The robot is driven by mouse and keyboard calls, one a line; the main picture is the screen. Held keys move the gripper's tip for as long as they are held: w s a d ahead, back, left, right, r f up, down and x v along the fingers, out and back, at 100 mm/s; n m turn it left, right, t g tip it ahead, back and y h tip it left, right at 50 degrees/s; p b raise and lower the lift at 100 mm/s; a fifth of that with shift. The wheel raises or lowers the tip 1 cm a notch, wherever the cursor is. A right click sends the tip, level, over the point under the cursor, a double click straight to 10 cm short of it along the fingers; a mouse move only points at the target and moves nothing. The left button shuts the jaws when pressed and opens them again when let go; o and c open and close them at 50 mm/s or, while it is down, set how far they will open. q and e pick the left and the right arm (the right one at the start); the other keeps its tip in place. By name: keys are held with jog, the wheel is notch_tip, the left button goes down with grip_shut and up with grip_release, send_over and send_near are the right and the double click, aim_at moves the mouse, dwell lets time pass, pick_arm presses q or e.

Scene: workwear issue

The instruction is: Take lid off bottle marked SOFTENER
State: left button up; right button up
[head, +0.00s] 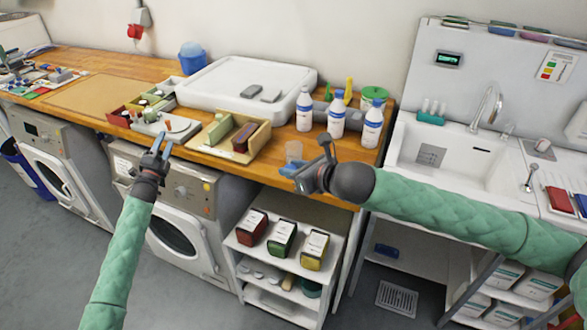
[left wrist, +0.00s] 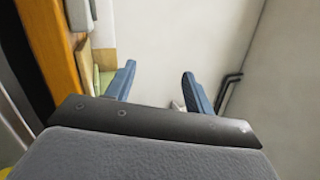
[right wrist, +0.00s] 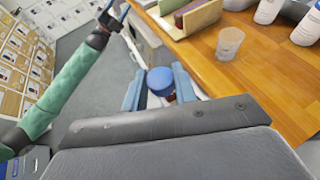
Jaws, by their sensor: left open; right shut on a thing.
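My right gripper (head: 287,171) is at the counter's front edge, left of the bottles. It is shut on a round blue lid (right wrist: 160,80), seen between its fingers in the right wrist view; no bottle shows under it. My left gripper (head: 161,146) is open and empty in front of the counter, further left.
A clear cup (head: 293,151) stands on the counter close to my right gripper. The sink (head: 435,150) is at the right. Shelves with cartons (head: 282,236) are below.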

pick_arm(q)
jog(key=s+d+f+n+g+y, duration=0.1)
jog(key=s+d+f+n+g, duration=0.45)
jog(key=f, duration=0.85)
jog(key=s+d+f+n+g+y, duration=0.1)
jog(key=s+d+f+n+y, duration=0.2)
jog(key=s+f, duration=0.8)
jog(key=s+d+f+n+g, duration=0.3)
jog(key=d+f+n+g, duration=0.15)
jog(key=f, duration=1.15)
jog(key=s+d+f+n+g, duration=0.1)
jog(key=s+d+f+g, duration=0.2)
jog(key=s, duration=0.9)
jog(key=s+d+f+n+g+h, duration=0.1)
jog(key=s+d+f+n+g, duration=0.1)
jog(key=s+d+f, duration=0.8)
jog(key=s+d+f+n+g, duration=0.2)
jog(key=s+d+f+g, duration=0.3)
jog(key=s, duration=1.1)
notch_tip(320, 180, down, 3)
jog(key=shift+s+d+f, duration=0.1)
jog(key=shift+s+d, duration=0.15)
jog(key=shift+d, duration=0.85)
